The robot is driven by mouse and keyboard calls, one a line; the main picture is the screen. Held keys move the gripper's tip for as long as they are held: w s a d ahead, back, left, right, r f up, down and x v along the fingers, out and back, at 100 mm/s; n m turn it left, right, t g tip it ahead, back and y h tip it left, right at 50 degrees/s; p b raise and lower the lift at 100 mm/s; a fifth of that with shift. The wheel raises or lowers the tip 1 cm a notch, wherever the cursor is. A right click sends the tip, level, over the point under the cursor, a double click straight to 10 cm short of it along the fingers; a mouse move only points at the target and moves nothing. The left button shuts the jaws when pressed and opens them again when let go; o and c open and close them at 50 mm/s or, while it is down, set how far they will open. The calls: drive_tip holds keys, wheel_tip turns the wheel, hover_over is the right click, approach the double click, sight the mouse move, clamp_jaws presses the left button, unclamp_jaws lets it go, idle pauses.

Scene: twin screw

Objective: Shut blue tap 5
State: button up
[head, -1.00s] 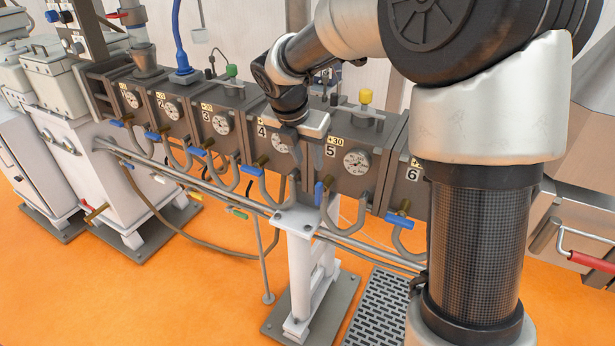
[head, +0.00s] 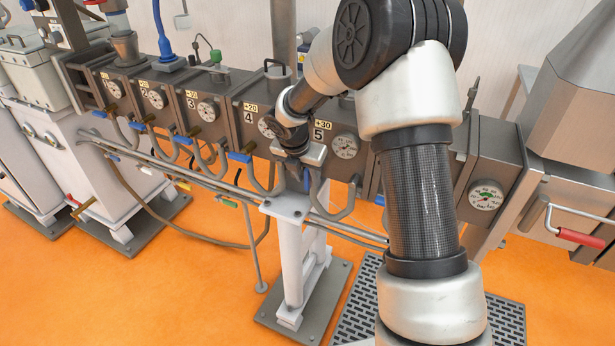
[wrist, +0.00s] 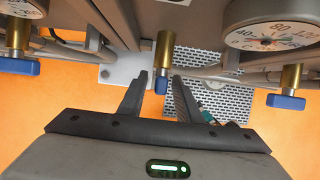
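Blue tap 5 shows in the wrist view (wrist: 161,82) as a narrow blue handle below a brass stem, and as a blue sliver in the head view (head: 306,181) beneath panel number 5. Its handle is in line with its pipe, unlike the neighbouring handles, which lie crosswise. My gripper (wrist: 160,92) is open, with one dark finger on each side of the handle. Small gaps seem to remain between handle and fingers. In the head view my gripper's body hides the upper part of the tap.
Neighbouring blue taps sit left (wrist: 15,66) and right (wrist: 286,102) of my gripper in the wrist view. A pressure gauge (wrist: 270,28) is close at upper right. A long rail (head: 215,185) and a white post (head: 294,250) stand below the tap row.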

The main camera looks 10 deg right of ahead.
drive_tip(key=shift+c, duration=0.2)
clamp_jaws()
